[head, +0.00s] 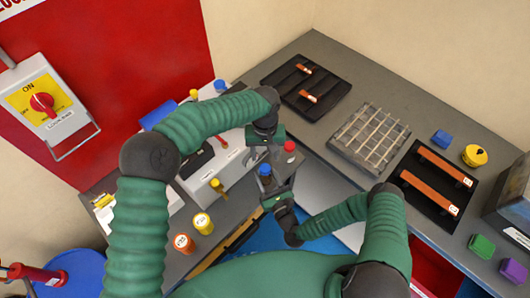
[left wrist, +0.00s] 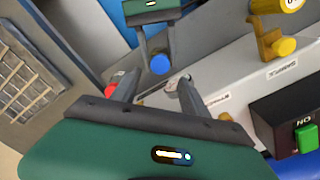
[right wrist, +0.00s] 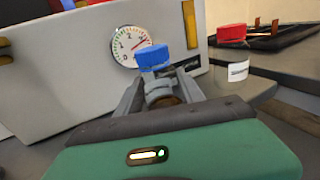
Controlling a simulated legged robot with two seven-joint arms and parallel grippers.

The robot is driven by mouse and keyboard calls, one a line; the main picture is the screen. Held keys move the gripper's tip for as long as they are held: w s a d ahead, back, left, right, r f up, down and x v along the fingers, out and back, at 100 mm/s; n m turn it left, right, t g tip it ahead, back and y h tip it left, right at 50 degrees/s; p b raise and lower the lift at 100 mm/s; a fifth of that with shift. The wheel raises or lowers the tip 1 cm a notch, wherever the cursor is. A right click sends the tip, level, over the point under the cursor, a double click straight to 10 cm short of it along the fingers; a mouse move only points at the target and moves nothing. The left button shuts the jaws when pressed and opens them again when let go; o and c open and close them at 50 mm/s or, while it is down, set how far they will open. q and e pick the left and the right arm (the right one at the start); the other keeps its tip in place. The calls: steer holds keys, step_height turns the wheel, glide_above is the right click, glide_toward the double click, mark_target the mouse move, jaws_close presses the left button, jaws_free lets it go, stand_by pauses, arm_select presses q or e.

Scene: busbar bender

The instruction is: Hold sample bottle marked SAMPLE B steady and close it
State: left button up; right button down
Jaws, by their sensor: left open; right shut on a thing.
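A bottle with a blue cap (right wrist: 152,57) stands between the fingers of my right gripper (right wrist: 158,92), which is shut on the bottle's body. The same cap shows in the head view (head: 265,169) and left wrist view (left wrist: 160,65). The cap sits at the bottle's top; I cannot tell how tightly. No SAMPLE B marking is readable. My left gripper (left wrist: 155,88) is open and empty, its fingers pointing toward the blue cap, apart from it. In the head view my left gripper (head: 260,152) is just above and behind the cap.
A red-capped bottle (right wrist: 231,33) with a white label stands close by, beside my left fingers. A grey machine with a dial gauge (right wrist: 140,45) is behind the held bottle. A wire grid (head: 369,138) and black trays lie right.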

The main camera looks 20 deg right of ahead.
mark_target(265, 167)
arm_select(q)
steer(key=shift+f, duration=0.15)
arm_select(e)
steer(key=shift+f, duration=0.1)
arm_select(q)
step_height(265, 167, down, 8)
steer(key=shift+r, duration=0.1)
jaws_close()
steer(key=m, duration=0.6)
steer(key=shift+m, duration=0.4)
steer(key=m, duration=0.4)
steer(key=shift+m, duration=0.3)
steer(key=shift+o, duration=0.5)
jaws_free()
